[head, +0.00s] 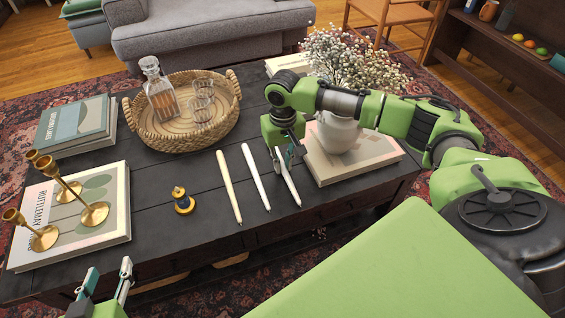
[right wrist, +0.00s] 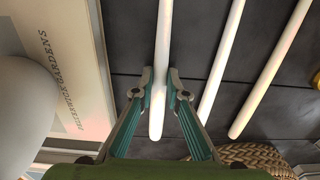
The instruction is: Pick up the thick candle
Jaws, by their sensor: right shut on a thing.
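Three long, pale candles lie on the dark table. A cream candle (head: 229,187) is at the left and a white candle (head: 256,178) is in the middle. A right-hand white candle (head: 291,190) is at my right gripper (head: 284,163). In the right wrist view the fingers (right wrist: 160,82) are shut on this candle (right wrist: 164,35) near one end, one finger on each side. I cannot tell whether it is clear of the table or which candle is thickest. My left gripper (head: 109,268) is open and empty at the table's front left edge.
A book (head: 375,163) with a white flower vase (head: 337,135) stands right of my right gripper. A wicker tray (head: 140,134) with decanter and glasses is behind. Brass candlesticks (head: 95,213) stand on a book at left.

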